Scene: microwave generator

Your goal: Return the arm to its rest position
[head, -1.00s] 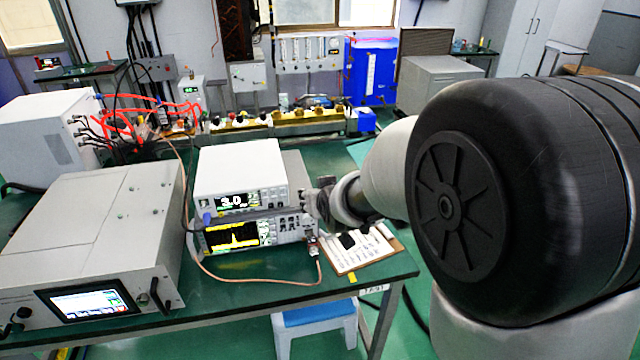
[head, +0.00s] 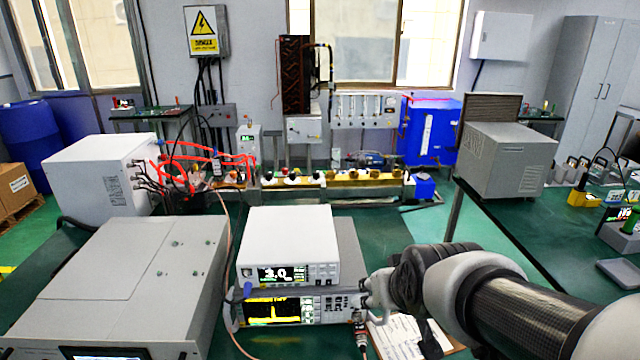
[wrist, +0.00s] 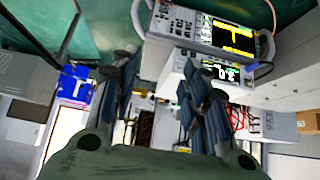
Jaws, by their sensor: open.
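My arm (head: 520,305) reaches in from the lower right in the head view. My gripper (head: 376,290) is at the right end of the stacked instruments; whether it touches them cannot be told. In the wrist view, which is turned over, my gripper (wrist: 162,62) shows two dark fingers spread apart with nothing between them. The white upper instrument (head: 288,240) reads about 3.0. The lower analyser (head: 278,312) shows a yellow trace. Both also show in the wrist view, as the upper instrument (wrist: 212,73) and the analyser (wrist: 232,38).
A large grey unit (head: 130,270) stands left on the green bench, with a white box (head: 95,170) behind. A cable (head: 228,230) runs by the instruments. A paper board (head: 400,335) lies below my arm. Another bench (head: 540,230) with a grey box (head: 505,160) is at right.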

